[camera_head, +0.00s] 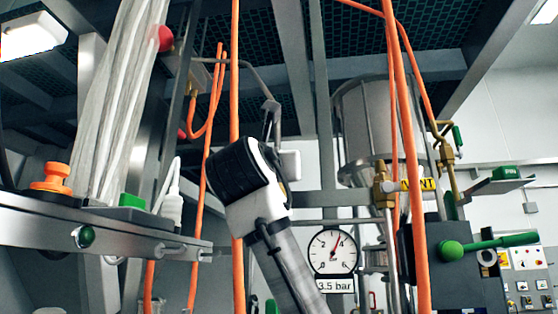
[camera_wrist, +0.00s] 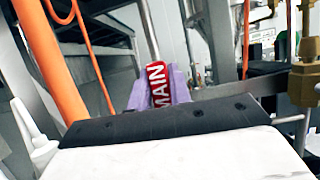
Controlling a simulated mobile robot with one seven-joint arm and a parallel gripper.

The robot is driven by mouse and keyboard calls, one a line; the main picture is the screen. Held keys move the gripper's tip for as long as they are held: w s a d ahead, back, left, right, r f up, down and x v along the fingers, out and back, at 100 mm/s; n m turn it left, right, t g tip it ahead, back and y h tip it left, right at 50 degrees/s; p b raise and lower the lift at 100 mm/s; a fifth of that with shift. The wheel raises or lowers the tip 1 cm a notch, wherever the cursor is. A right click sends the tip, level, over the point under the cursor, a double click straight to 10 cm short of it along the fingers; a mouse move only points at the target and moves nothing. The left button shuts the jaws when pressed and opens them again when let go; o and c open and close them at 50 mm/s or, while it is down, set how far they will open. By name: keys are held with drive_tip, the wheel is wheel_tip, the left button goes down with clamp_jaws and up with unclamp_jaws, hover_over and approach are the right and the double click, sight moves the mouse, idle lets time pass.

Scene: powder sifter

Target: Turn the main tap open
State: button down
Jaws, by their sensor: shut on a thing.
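The red tag lettered MAIN (camera_wrist: 158,82) marks the main tap, in the middle of the wrist view. My gripper (camera_wrist: 157,100) is shut there, with pale purple pieces close on both sides of the tag. A light metal rod (camera_wrist: 149,32) rises behind the tag. The tap's body and the exact contact are hidden behind the black and white wrist housing. In the head view my arm reaches up at the centre, and the wrist hides the tap. I cannot tell how far the tap is turned.
An orange hose (camera_head: 236,70) hangs close behind my wrist.

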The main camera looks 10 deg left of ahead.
drive_tip(key=shift+a+f+n, duration=0.1)
drive_tip(key=shift+a+n, duration=0.1)
drive_tip(key=shift+n, duration=0.3)
drive_tip(key=c, duration=1.3)
unclamp_jaws()
drive_tip(key=b+v, duration=0.5)
drive_tip(key=v, duration=0.8)
drive_tip(key=shift+s+d+f+b, duration=0.15)
drive_tip(key=shift+s+b, duration=0.25)
